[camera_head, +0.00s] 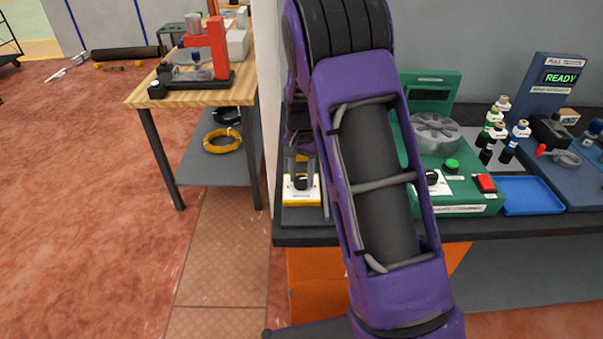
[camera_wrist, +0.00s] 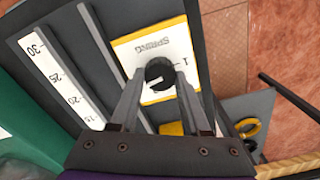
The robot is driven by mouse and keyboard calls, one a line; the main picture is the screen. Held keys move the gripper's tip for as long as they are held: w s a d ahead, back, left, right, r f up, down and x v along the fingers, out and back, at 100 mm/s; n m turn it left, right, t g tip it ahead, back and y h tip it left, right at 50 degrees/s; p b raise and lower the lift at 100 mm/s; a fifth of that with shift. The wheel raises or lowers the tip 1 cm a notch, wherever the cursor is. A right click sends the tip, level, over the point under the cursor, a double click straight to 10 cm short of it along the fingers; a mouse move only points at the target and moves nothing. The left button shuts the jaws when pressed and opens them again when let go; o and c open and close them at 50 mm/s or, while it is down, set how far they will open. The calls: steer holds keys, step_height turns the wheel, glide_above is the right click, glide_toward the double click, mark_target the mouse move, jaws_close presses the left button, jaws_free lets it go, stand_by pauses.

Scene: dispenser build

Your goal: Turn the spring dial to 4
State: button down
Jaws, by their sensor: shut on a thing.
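The spring dial is a black knob (camera_wrist: 158,72) on a white plate with a yellow border (camera_wrist: 176,43), marked SPRING, which appears upside down in the wrist view. A small mark that looks like a 1 shows right of the knob. A pale line shows on the knob, but I cannot tell which number it points to. My gripper (camera_wrist: 160,78) is shut on the knob, one finger on each side. In the head view the plate (camera_head: 290,196) and my gripper (camera_head: 301,172) show left of my purple arm. The other numbers are hidden or unreadable.
A white scale (camera_wrist: 58,77) with numbers lies left of the plate. Right of my arm stand a green machine (camera_head: 470,208) with buttons, a blue tray (camera_head: 531,195) and several small bottles. A wooden table (camera_head: 190,92) with a red press (camera_head: 208,55) stands at left.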

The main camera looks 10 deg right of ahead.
mark_target(302, 178)
steer(key=shift+m, duration=0.9)
steer(key=shift+c, duration=1.9)
jaws_free()
step_height(302, 178, up, 18)
steer(key=shift+f+p, duration=0.25)
steer(key=shift+p, duration=0.2)
